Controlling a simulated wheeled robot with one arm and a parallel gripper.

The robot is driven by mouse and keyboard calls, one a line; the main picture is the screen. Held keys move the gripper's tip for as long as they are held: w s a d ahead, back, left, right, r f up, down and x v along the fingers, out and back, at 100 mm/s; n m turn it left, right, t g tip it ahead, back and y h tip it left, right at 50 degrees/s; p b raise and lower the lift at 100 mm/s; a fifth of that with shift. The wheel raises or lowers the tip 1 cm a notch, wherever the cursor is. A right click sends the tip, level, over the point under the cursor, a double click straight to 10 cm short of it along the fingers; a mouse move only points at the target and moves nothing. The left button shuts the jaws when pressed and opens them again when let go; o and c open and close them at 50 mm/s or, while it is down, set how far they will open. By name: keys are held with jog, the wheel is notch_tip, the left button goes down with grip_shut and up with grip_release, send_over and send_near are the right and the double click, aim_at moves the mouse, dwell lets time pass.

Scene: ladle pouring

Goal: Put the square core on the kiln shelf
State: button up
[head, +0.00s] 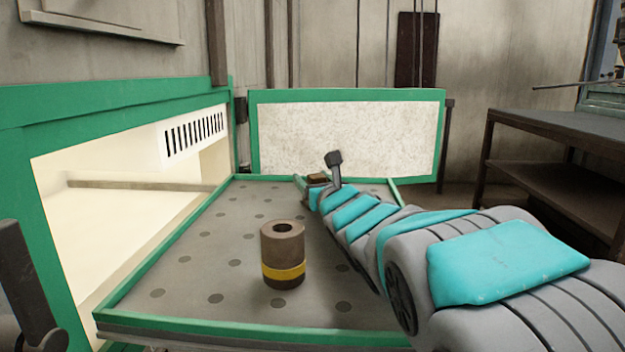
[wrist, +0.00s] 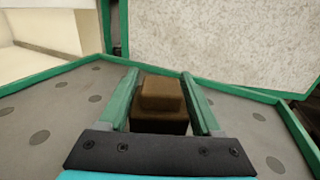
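The square core, a brown block (head: 317,178) with a darker lower part, is at the far end of the perforated grey shelf (head: 215,235) with its green rim. In the wrist view the block (wrist: 162,95) sits between the two green fingers of my gripper (wrist: 162,85). The fingers flank it closely on both sides. I cannot tell whether they press on it. Its underside is hidden, so I cannot tell whether it rests on the shelf. In the head view my gripper (head: 313,180) is partly hidden by my arm.
A round brown core (head: 283,250) with a yellow band and a hole in its top stands upright on the near part of the shelf. The green-framed kiln opening (head: 120,180) is at left. A green-framed pale panel (head: 345,135) stands behind. A dark table (head: 560,130) is at right.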

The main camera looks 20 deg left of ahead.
jog(key=o, duration=0.4)
jog(key=shift+r, duration=0.1)
jog(key=shift+r, duration=0.15)
jog(key=shift+v, duration=3.75)
